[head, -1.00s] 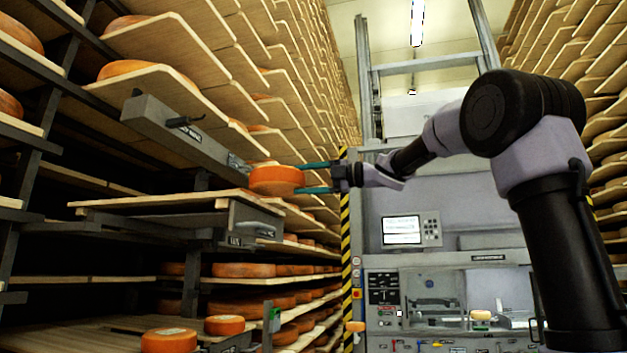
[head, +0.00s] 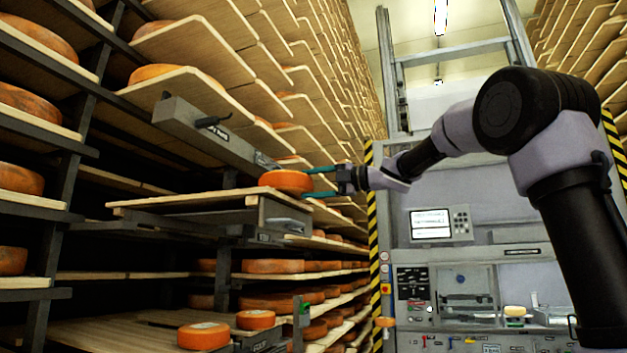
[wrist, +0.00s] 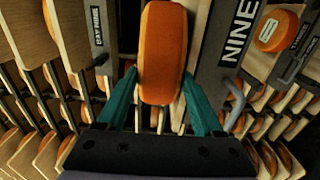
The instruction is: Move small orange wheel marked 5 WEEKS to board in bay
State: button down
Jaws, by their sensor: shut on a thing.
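The orange wheel (head: 286,181) is in my gripper (head: 320,183), at the right end of the bare wooden board (head: 190,199) in the bay. I cannot tell whether its underside touches the board. In the wrist view the wheel (wrist: 163,45) stands edge-on between the two teal fingers of my gripper (wrist: 160,80), which are shut on its sides. No 5 WEEKS mark can be read on it from here.
A grey beam (head: 205,133) juts out just above the board. In the wrist view a grey plate reading NINE (wrist: 236,35) is close on the right. Two wheels (head: 203,335) (head: 256,319) sit on a lower board. A machine (head: 440,190) stands behind my arm.

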jog(key=shift+f, duration=0.35)
dwell(0.7)
grip_release()
jog(key=shift+d+f, duration=0.1)
jog(key=shift+f, duration=0.1)
jog(key=v, duration=1)
jog(key=shift+d, duration=0.35)
jog(key=shift+s+r, duration=0.15)
